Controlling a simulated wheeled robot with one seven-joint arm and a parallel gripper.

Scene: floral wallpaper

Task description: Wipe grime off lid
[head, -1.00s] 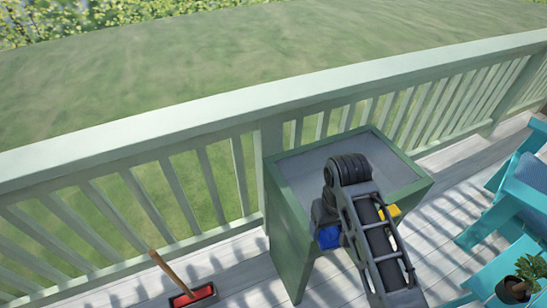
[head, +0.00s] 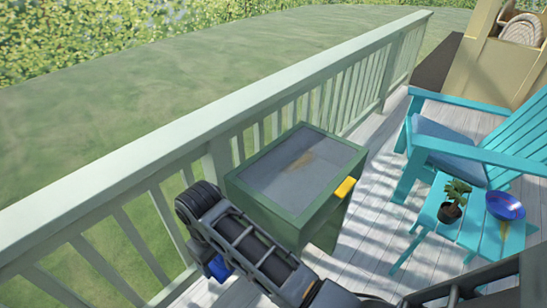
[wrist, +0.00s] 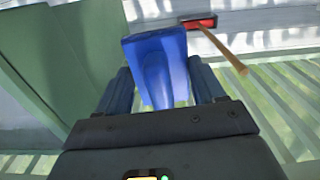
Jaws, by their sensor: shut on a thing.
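The green box (head: 285,222) stands against the railing in the head view. Its lid has a green frame around a grey panel (head: 270,178). A brownish grime patch (head: 303,160) lies near the middle of the panel. A yellow piece (head: 345,187) sits at the lid's right edge. My gripper (wrist: 165,92) is shut on a blue tool (wrist: 153,60) with a broad flat end, seen in the wrist view. The blue tool also shows in the head view (head: 219,267), below my arm and left of the box. It is apart from the lid.
The railing (head: 225,115) runs behind the box. A turquoise chair (head: 480,150) and small table (head: 435,218) stand right, the table bearing a potted plant (head: 453,200) and blue bowl (head: 505,205). A red-headed brush (wrist: 198,22) lies on the deck. Boards between box and table are clear.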

